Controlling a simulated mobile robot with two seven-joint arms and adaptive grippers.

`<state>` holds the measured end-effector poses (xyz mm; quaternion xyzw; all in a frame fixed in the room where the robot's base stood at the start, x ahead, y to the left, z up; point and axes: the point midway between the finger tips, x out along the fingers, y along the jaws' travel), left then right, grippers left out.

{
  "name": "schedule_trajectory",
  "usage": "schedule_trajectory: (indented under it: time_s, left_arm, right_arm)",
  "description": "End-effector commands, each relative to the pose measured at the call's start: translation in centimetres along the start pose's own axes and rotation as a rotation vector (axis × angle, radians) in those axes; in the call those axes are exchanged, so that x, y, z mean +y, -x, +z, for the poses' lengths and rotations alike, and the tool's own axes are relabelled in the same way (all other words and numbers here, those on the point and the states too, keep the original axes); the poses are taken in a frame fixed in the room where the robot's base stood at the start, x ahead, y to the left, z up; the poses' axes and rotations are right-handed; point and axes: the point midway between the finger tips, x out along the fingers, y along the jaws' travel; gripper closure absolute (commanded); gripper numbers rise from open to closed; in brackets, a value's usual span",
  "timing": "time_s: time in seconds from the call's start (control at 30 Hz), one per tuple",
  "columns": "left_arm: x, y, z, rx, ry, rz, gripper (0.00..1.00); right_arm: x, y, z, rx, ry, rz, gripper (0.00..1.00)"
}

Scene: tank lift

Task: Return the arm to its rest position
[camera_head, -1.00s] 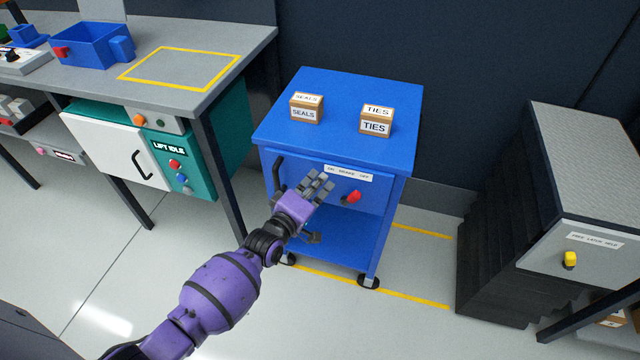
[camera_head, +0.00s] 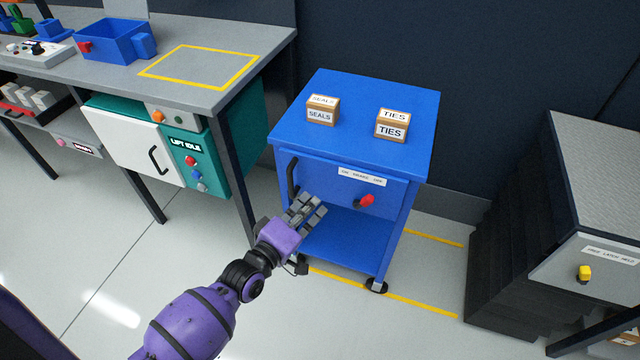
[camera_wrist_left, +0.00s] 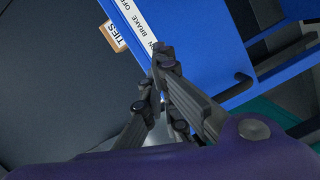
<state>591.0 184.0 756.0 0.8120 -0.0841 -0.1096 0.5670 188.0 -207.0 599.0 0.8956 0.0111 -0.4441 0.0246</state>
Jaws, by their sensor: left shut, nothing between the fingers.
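My left arm is purple and comes in from the lower left in the head view. My left gripper (camera_head: 308,210) is shut and empty, in front of the blue cart (camera_head: 350,84). In the head view it overlaps the cart's left front, below the black handle (camera_head: 292,178) and left of the red brake knob (camera_head: 366,201). In the left wrist view the fingers (camera_wrist_left: 160,75) are together, with the cart's blue front (camera_wrist_left: 200,30) and brake label (camera_wrist_left: 138,20) beyond. I cannot tell the exact gap to the cart. My right gripper does not show.
Boxes marked SEALS (camera_head: 322,110) and TIES (camera_head: 392,124) stand on the cart. A grey bench (camera_head: 270,40) with a blue bin (camera_head: 112,42) is at left, above a teal lift cabinet (camera_head: 222,150). A black bellows lift (camera_head: 515,255) stands at right. Floor (camera_head: 100,240) at left is clear.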

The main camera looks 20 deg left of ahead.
Motion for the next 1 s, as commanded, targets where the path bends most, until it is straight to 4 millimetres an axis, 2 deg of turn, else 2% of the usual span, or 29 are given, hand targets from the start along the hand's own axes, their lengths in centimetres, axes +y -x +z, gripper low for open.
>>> schedule_trajectory:
  time_s: [0.27, 0.47, 0.57, 0.77, 0.87, 1.0]
  left_arm:
    - [-0.1, 0.0, 0.1, -0.002, -0.034, -0.004, 1.0]
    - [-0.5, -0.1, 1.3, -0.052, -0.319, -0.048, 1.0]
    - [-1.2, 1.6, 2.7, -0.098, -0.509, -0.098, 1.0]
    - [-3.5, 8.9, 5.6, -0.224, -0.849, -0.243, 1.0]
    - [-4.4, 13.7, 6.8, -0.299, -0.981, -0.322, 1.0]
    - [-4.7, 21.7, 8.2, -0.41, -1.119, -0.442, 1.0]
  right_arm:
    - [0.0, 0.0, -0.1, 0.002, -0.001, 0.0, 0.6]
    - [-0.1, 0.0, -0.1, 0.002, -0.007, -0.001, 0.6]
    - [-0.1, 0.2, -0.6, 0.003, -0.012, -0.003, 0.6]
    - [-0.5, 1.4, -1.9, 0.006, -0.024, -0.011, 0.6]
    - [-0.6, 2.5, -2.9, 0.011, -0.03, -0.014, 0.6]
    - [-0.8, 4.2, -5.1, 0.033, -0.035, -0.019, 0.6]
